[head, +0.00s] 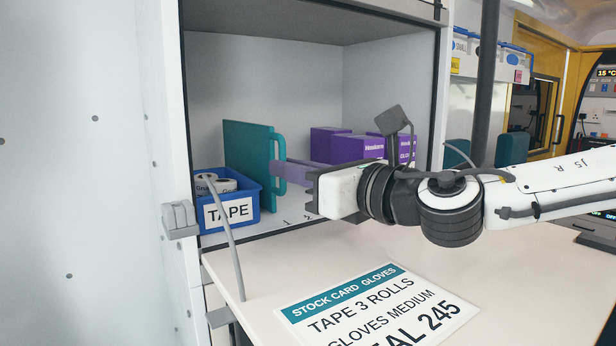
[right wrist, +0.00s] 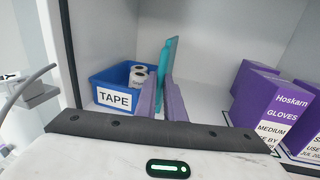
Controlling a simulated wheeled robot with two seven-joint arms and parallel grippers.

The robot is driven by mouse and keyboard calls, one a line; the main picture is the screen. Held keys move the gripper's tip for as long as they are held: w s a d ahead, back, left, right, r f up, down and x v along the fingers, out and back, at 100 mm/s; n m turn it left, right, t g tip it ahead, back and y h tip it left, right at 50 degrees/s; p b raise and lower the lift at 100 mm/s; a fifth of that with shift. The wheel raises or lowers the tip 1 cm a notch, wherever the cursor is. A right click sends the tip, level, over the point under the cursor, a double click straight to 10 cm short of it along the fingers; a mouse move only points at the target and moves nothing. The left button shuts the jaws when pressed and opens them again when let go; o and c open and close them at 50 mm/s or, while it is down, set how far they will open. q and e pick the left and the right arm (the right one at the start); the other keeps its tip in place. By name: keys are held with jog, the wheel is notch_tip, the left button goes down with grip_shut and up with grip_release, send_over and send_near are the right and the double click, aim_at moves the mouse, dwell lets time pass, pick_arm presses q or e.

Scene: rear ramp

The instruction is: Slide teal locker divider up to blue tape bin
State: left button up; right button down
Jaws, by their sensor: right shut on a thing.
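The teal divider (head: 247,160) stands upright in the locker, just right of the blue tape bin (head: 240,217). The bin carries a TAPE label and holds white rolls. My right gripper (head: 279,173) has long purple fingers and is shut on the divider's handle at its front edge. In the right wrist view the divider (right wrist: 168,58) rises between the fingertips (right wrist: 162,85), and the bin (right wrist: 103,76) is left of them. Divider and bin look very close; the left finger hides the lower part there, so I cannot tell if they touch. My left gripper is not in view.
Purple glove boxes (head: 358,149) stand right of the divider, behind my right arm in the head view. A stock card (head: 378,304) lies on the pale counter in front. The locker's left wall (head: 172,130) borders the bin. The locker floor between divider and boxes looks clear.

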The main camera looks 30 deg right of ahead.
jog(key=shift+s+a, duration=0.1)
jog(key=shift+a, duration=0.1)
jog(key=c, duration=1.8)
grip_release()
jog(key=shift+a, duration=0.15)
jog(key=shift+c, duration=0.2)
jog(key=shift+d, duration=0.2)
